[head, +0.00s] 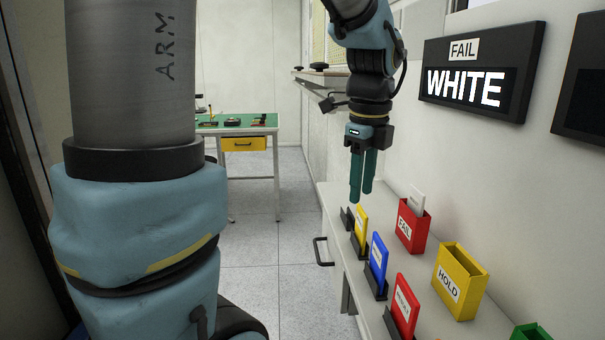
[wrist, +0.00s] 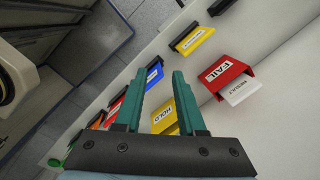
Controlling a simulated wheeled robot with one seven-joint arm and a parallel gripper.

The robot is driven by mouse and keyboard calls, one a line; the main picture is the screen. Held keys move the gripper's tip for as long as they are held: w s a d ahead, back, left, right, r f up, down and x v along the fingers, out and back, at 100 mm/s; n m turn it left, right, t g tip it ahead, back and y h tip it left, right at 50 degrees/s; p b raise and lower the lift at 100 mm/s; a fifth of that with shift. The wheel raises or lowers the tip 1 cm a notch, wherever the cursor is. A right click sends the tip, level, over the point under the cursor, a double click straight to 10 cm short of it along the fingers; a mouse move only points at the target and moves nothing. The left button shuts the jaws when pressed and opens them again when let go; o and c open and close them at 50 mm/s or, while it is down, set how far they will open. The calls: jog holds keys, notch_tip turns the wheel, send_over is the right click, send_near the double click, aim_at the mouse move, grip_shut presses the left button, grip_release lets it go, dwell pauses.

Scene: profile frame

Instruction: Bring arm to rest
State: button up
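My gripper (head: 361,178) points down above the white counter, with its two teal fingers apart and nothing between them. It also shows in the wrist view (wrist: 164,98), where a clear gap lies between the fingertips. The red FAIL box (head: 411,228) stands on the counter to the right of and below my gripper. A white card (head: 417,201) sticks up out of it; in the wrist view the card (wrist: 242,92) shows at the box's opening. My arm reaches in from the upper middle of the head view.
A yellow HOLD box (head: 459,281) stands nearer. Yellow (head: 361,224), blue (head: 378,259) and red (head: 404,303) cards stand in dark holders along the counter's edge. A wall display (head: 479,75) reads FAIL WHITE. A green-topped table (head: 235,124) stands far back. Open floor lies left.

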jog(key=s+a+f+n, duration=0.1)
jog(key=a+f+n, duration=0.5)
jog(key=n, duration=0.6)
jog(key=s+a+f+n, duration=0.1)
jog(key=a+f+n, duration=0.6)
jog(key=a+n, duration=0.4)
jog(key=n, duration=0.2)
jog(key=shift+a+n, duration=0.3)
